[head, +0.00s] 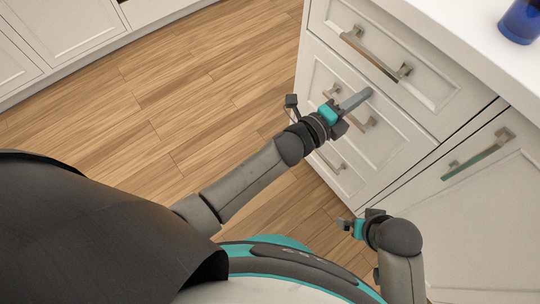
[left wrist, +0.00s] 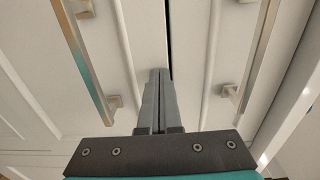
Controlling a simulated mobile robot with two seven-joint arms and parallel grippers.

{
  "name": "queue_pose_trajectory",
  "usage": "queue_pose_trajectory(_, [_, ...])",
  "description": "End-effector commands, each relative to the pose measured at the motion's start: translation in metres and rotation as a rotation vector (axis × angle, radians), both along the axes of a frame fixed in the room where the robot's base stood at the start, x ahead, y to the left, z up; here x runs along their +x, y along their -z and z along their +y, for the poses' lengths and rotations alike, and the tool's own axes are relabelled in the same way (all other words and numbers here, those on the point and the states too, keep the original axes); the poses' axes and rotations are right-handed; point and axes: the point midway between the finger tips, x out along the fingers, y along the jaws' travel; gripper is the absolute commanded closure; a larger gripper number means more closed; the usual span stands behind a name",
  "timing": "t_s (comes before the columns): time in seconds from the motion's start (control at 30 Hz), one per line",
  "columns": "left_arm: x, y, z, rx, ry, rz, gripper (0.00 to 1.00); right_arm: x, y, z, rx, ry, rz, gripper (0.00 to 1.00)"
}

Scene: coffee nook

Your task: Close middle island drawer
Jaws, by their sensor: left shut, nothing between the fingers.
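The white island has stacked drawers at the right of the head view. The middle drawer (head: 400,134) looks about flush with the fronts above and below it. Its metal handle (head: 368,124) is partly hidden behind my left gripper. The handle also shows at the left of the left wrist view (left wrist: 88,62). My left gripper (head: 366,93) is shut and empty, its fingertips at the seam between the top and middle drawers. I cannot tell whether they touch the front. The fingers (left wrist: 158,75) also show in the left wrist view. My right gripper (head: 347,224) is lower, in front of the island; its jaws are unclear.
The top drawer handle (head: 375,54) is above my left gripper. A cabinet door with a handle (head: 477,155) is to the right. A blue object (head: 520,22) stands on the white countertop (head: 465,28). The wooden floor (head: 190,90) to the left is clear.

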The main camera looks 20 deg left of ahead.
Motion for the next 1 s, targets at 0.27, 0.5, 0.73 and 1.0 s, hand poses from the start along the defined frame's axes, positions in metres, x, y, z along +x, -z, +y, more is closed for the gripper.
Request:
queue_pose_trajectory(0.27, [0.0046,0.0002,-0.0034,0.001,0.0,0.0,1.0,-0.0008,-0.003,-0.0001,0.0,0.001,-0.001,0.0])
queue_pose_trajectory(0.5, [0.0064,-0.0015,-0.0044,0.001,-0.001,-0.002,1.0,-0.0051,-0.0012,-0.0004,0.0,0.001,0.009,0.0])
queue_pose_trajectory(0.73, [0.0066,-0.0021,-0.005,0.0,-0.002,-0.002,1.0,-0.0053,-0.001,-0.0003,0.0,0.001,0.008,0.0])
queue_pose_trajectory(1.0, [0.0072,-0.0023,-0.0014,0.0,-0.002,-0.001,1.0,-0.0033,-0.0029,0.0,0.001,0.001,0.0,0.0])
